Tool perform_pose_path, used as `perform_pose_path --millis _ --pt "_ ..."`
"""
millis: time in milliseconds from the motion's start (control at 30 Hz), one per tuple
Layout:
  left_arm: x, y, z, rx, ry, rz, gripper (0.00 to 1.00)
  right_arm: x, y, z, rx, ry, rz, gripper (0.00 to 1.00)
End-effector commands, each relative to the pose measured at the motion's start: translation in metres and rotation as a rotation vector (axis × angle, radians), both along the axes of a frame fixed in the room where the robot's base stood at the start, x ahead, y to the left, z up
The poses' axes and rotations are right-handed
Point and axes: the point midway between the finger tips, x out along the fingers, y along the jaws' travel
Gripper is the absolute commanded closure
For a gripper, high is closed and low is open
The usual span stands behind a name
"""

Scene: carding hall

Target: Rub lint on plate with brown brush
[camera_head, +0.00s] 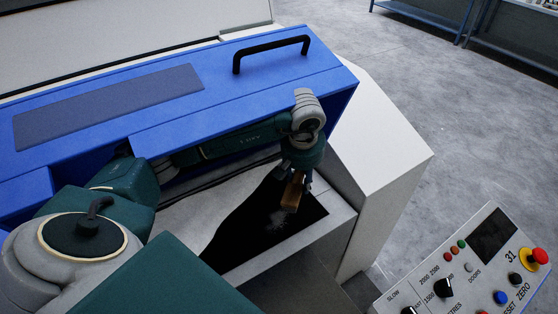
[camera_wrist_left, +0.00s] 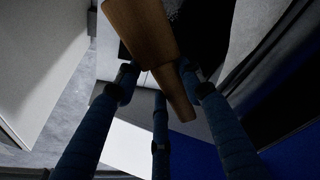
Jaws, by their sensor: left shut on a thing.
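My left gripper (camera_head: 295,182) reaches down under the blue cover and is shut on the brown brush (camera_head: 292,192). In the left wrist view the brush (camera_wrist_left: 150,40) is a brown wooden body with a narrow handle between the fingers (camera_wrist_left: 160,85). The dark plate (camera_head: 245,240) lies below in the machine's opening. A pale patch of lint (camera_head: 279,219) sits on the plate just under the brush. Whether the brush touches the plate or lint cannot be told. My right gripper is not in view.
A blue cover (camera_head: 220,60) with a black handle (camera_head: 270,47) overhangs the plate on the far side. A white side panel (camera_head: 385,160) stands to the right. A control panel (camera_head: 470,270) with knobs and a red button is at the lower right.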

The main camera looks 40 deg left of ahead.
Motion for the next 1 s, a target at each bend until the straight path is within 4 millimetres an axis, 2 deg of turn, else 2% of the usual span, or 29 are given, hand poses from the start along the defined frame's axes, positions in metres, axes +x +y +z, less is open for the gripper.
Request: perform_pose_path --millis 167,600,1000 --pt "0.001 -0.005 -0.007 -0.003 -0.001 0.000 0.82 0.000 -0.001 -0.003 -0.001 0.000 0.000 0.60" --pt "0.001 -0.004 -0.048 -0.003 -0.002 0.001 0.82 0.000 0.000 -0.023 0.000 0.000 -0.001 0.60" --pt "0.001 -0.003 -0.049 -0.004 -0.002 0.017 0.82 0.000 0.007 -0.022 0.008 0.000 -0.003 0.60"
